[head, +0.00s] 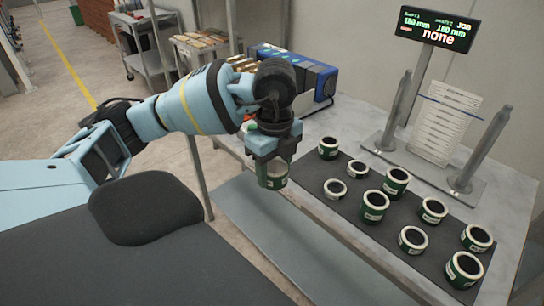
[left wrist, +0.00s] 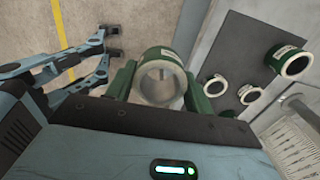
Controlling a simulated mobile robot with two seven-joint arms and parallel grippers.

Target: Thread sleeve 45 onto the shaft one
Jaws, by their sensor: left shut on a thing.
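My left gripper (head: 273,160) is shut on a green sleeve (head: 272,180) with a white band, held over the near left edge of the table, clear of the mat. In the left wrist view the sleeve (left wrist: 160,72) sits between the two fingers, its open bore facing the camera. Its number cannot be read. Two upright grey shafts, a left shaft (head: 396,112) and a right shaft (head: 484,146), stand on a plate at the back; both look bare. Which is shaft one I cannot tell. My right gripper (left wrist: 101,57) shows at the left of the wrist view, fingers apart and empty.
Several green and white sleeves (head: 375,207) stand on a dark mat (head: 345,208) on the table. A white slatted panel (head: 444,125) stands between the shafts. A display (head: 437,29) reads "none". A blue device (head: 318,75) sits behind my left gripper.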

